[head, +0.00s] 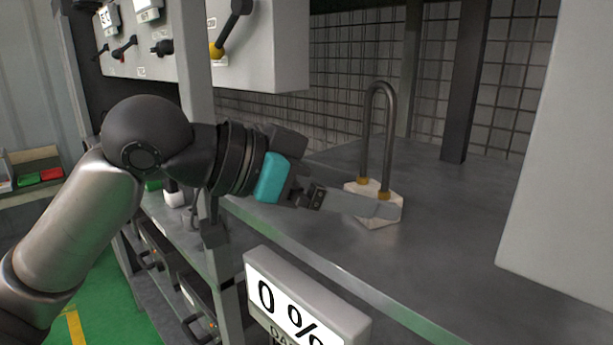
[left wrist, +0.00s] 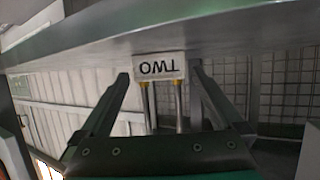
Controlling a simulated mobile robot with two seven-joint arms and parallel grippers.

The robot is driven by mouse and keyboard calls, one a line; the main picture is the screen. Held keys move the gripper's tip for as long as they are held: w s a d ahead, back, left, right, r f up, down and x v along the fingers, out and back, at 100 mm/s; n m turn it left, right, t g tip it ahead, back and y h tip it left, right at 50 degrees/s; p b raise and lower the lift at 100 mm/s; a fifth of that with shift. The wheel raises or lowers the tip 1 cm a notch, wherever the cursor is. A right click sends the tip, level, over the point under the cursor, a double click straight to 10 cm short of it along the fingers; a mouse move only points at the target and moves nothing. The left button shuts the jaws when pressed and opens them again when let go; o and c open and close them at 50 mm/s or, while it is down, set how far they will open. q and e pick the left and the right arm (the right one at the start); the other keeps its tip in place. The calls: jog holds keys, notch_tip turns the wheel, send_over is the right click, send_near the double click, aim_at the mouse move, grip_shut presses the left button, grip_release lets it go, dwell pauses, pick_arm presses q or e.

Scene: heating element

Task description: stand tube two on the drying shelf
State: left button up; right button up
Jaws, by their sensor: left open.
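Tube two is a grey U-shaped tube (head: 378,130) with brass collars and a pale block base. It stands upright, base down, on the grey metal shelf (head: 455,215). My left gripper (head: 385,210) is at the base, with one finger across the base's near side; the other finger is mostly hidden. In the left wrist view the picture is inverted, and the base (left wrist: 160,67) with the label TWO lies between the tips of my open left gripper (left wrist: 161,78). A gap shows between the fingers and the tube's legs. My right gripper is not in view.
A display reading 0 % (head: 305,305) hangs at the shelf's front edge. A white panel (head: 565,150) stands at the right, and a dark post (head: 465,80) rises behind. A control box with levers (head: 240,50) is above left. The shelf right of the tube is clear.

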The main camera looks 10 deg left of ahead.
pick_arm(q)
jog(key=b+v, duration=0.1)
jog(key=v, duration=1)
